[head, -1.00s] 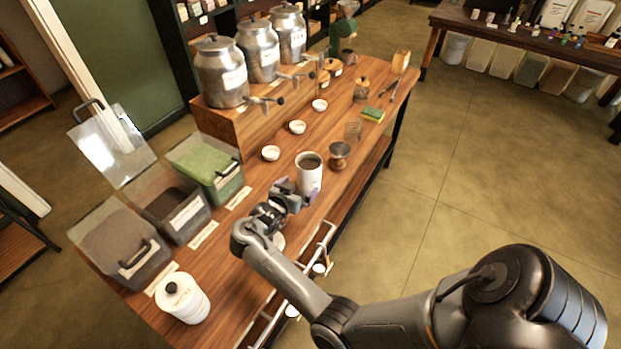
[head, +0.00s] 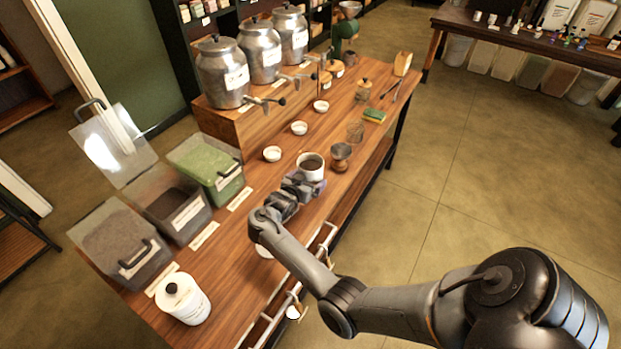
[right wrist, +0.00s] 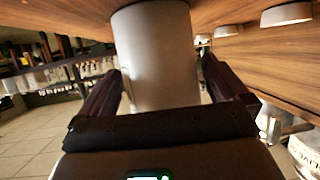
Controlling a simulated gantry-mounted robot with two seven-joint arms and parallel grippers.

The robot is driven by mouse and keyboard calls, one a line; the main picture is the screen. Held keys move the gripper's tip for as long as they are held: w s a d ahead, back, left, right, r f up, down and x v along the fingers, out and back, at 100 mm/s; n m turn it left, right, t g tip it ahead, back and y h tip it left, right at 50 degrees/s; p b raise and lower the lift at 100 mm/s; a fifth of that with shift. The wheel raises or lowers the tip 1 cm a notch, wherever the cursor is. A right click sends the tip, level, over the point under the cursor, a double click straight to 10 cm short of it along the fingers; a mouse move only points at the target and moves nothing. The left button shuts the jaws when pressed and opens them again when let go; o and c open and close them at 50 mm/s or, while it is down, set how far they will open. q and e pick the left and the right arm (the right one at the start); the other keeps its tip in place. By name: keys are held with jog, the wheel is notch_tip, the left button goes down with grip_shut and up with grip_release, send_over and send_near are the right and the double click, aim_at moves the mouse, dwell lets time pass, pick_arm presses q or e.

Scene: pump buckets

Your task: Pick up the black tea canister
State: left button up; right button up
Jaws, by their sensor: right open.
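A white open canister (head: 312,171) with dark contents stands near the front edge of the wooden counter in the head view. No label can be read on it. My right gripper (head: 307,187) is open at the canister's near side and hides its lower part. In the right wrist view the pale canister body (right wrist: 157,55) stands between the two spread fingers. Whether either finger touches it cannot be told. A second white canister (head: 184,303), lidded with a black knob, stands at the counter's near left end. My left gripper is not in view.
Bins (head: 178,215) line the left back. Metal urns (head: 222,73) stand on a raised shelf. Bare counter lies left of my gripper.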

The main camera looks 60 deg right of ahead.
jog(key=c, duration=1.1)
jog(key=shift+r, duration=0.1)
